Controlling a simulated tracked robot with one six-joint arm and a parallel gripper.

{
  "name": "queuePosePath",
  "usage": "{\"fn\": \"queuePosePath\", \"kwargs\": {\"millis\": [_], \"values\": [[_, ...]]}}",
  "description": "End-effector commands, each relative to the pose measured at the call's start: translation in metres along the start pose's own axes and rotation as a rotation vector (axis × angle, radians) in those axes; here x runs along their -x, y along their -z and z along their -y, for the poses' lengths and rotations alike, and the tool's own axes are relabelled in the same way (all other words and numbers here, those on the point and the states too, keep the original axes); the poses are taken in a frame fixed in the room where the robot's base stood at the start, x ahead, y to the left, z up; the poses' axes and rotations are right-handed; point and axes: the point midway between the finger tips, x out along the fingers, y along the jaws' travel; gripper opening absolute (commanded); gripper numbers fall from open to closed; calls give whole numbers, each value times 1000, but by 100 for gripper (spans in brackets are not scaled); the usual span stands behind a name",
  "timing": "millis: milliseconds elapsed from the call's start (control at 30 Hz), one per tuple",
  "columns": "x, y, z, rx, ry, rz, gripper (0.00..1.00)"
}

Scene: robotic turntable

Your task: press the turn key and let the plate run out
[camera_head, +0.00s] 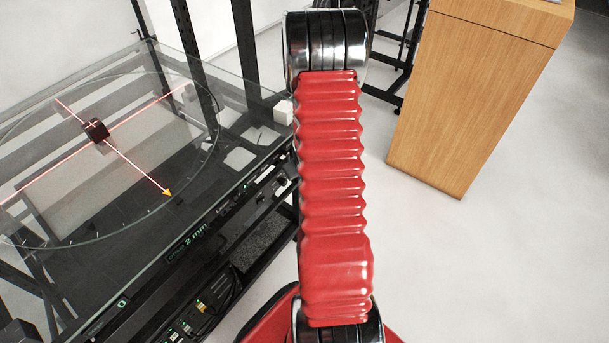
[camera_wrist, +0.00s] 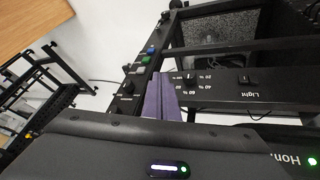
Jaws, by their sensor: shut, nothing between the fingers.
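The round glass plate (camera_head: 60,225) lies flat on the turntable frame at the left of the head view. A small dark cube (camera_head: 96,131) sits near its middle where red laser lines cross, and a yellow arrow tip (camera_head: 168,193) shows near the rim. In the wrist view, my gripper (camera_wrist: 160,80) is shut and empty, its purple fingers over a black control panel. Beside the fingertips are a blue key (camera_wrist: 150,50), a green key (camera_wrist: 146,60) and a dark knob (camera_wrist: 127,87). I cannot read which is the turn key, nor tell whether the fingers touch the panel.
My red arm hides part of the table's right edge.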

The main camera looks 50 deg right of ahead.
Motion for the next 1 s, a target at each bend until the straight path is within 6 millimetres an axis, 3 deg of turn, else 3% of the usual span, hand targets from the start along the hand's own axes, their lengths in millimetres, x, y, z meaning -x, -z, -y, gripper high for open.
{"fn": "queuePosePath", "kwargs": {"millis": [200,600,800,1000], "values": [[-53,-32,-23,-4,-16,-48,0],[-131,-86,-53,7,-68,-212,0],[-154,-98,-67,42,-132,-377,0],[-157,-101,-79,84,-219,-559,0]]}}
